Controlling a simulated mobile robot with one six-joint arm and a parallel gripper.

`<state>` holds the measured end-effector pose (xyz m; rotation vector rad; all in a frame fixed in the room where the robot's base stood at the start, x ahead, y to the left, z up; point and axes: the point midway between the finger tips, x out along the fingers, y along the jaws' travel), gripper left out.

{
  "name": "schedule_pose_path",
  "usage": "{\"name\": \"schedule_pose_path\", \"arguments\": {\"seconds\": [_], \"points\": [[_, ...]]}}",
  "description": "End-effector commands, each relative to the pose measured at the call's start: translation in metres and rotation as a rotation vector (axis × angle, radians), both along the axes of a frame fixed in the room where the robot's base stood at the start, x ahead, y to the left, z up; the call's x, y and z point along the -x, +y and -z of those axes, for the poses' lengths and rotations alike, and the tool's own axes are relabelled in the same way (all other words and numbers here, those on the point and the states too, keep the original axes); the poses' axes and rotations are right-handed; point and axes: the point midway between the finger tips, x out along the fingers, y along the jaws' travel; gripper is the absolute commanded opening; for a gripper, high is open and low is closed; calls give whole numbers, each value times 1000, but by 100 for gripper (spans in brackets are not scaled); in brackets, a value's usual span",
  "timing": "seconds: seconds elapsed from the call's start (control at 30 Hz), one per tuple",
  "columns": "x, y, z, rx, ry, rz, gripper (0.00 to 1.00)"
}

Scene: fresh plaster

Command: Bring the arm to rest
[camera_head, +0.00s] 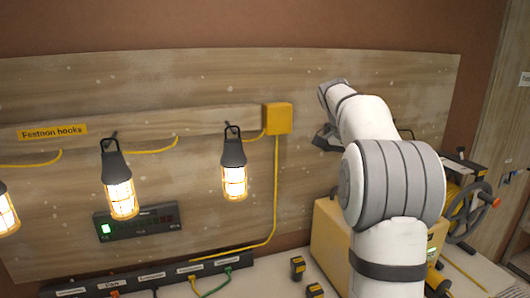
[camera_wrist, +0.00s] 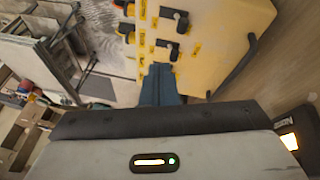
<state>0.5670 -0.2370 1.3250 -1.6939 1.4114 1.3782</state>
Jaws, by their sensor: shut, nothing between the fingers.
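My arm rises at the right of the head view and bends up toward the wooden backboard. My gripper (camera_head: 325,138) is partly hidden behind my arm in that view, in front of the board. In the wrist view the dark blue fingers of my gripper (camera_wrist: 160,84) are together, with nothing seen between them. A yellow box with black switches (camera_wrist: 205,40) lies beyond the fingertips.
Lit caged lamps (camera_head: 234,178) hang from the festoon hook rail (camera_head: 190,122), left of my arm. A yellow box (camera_head: 327,240) stands behind my arm. A reel with a handwheel (camera_head: 470,212) is at the right. A black socket strip (camera_head: 150,278) runs along the bench.

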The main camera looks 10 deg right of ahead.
Motion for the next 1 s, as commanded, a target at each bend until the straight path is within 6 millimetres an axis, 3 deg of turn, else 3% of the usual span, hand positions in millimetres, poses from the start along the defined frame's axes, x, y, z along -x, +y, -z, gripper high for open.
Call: {"name": "schedule_pose_path", "arguments": {"seconds": [0.17, 0.37, 0.57, 0.7, 0.9, 1.0], "points": [[17, 28, 1, -31, 0, -119, 0], [71, 96, 19, -104, -3, -434, 0], [140, 160, 57, -161, -23, -754, 0], [192, 197, 93, -186, -44, -961, 0], [249, 228, 140, -197, -72, -1170, 0], [264, 235, 153, -198, -79, -1223, 0]]}}
